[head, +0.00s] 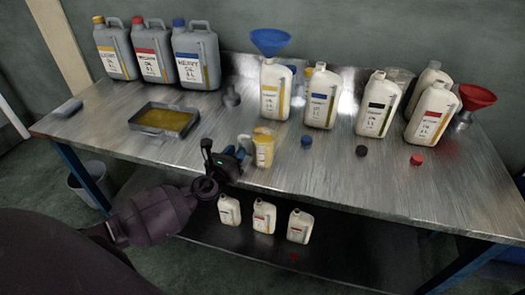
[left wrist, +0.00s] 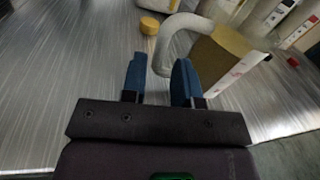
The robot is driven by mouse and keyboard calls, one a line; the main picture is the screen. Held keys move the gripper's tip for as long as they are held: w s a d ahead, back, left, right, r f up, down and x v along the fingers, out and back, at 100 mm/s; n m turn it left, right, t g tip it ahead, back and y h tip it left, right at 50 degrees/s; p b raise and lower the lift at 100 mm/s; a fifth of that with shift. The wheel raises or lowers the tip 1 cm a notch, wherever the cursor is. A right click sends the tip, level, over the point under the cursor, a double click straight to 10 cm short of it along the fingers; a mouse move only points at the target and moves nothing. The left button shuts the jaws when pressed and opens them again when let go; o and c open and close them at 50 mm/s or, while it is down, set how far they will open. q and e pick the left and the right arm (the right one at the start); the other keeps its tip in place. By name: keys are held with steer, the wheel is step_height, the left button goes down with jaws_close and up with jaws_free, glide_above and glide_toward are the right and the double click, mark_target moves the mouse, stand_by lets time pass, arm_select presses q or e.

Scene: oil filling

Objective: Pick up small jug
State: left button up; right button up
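The small jug (head: 263,150) stands on the metal table near its front edge. It looks pale with yellow contents. In the left wrist view the jug (left wrist: 222,62) shows at upper right, its pale curved handle (left wrist: 178,24) reaching toward my fingers. My left gripper (head: 226,160) is just left of the jug, on the handle side. Its two blue fingers (left wrist: 160,82) are apart, and the end of the handle lies at the gap between their tips. I cannot tell whether they touch it. My right gripper is not in view.
Large grey canisters (head: 197,55) stand at the back left, beside a tray of yellow oil (head: 165,119). White bottles (head: 320,97), a blue funnel (head: 270,40) and a red funnel (head: 476,96) stand behind and right. Loose caps (head: 307,141) lie nearby. Small bottles (head: 264,217) stand on the lower shelf.

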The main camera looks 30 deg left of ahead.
arm_select(q)
steer(key=shift+w+a, duration=0.2)
steer(key=shift+w, duration=2.45)
steer(key=shift+c, duration=0.4)
jaws_close()
